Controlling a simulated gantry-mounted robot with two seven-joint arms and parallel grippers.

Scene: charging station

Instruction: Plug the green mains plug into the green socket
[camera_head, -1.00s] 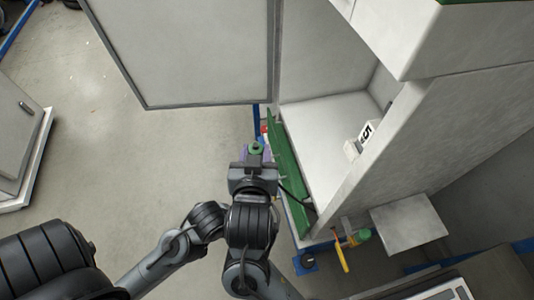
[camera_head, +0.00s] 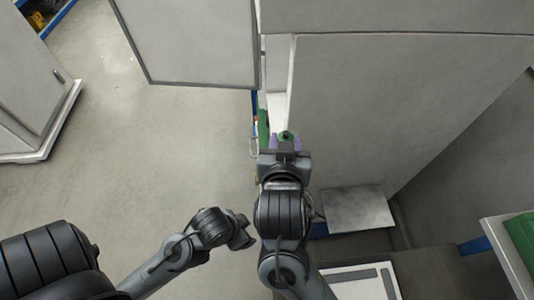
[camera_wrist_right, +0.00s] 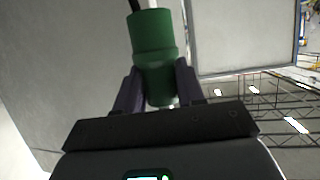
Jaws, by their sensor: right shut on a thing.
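My right gripper (camera_head: 285,142) is shut on the green mains plug (camera_head: 286,134), which shows as a small green tip between its purple-grey fingers. In the right wrist view the green plug (camera_wrist_right: 152,45) is a stepped cylinder gripped by both fingers (camera_wrist_right: 155,90), with a dark cable and a pale part at its top edge. The plug is held near the left edge of the big grey cabinet. I cannot make out the green socket in either view. Part of my left arm shows at lower left, but its fingers do not.
The grey cabinet (camera_head: 390,110) fills the right side, with an open door panel (camera_head: 185,40) on its left. A green strip (camera_head: 262,128) shows in the gap between them.

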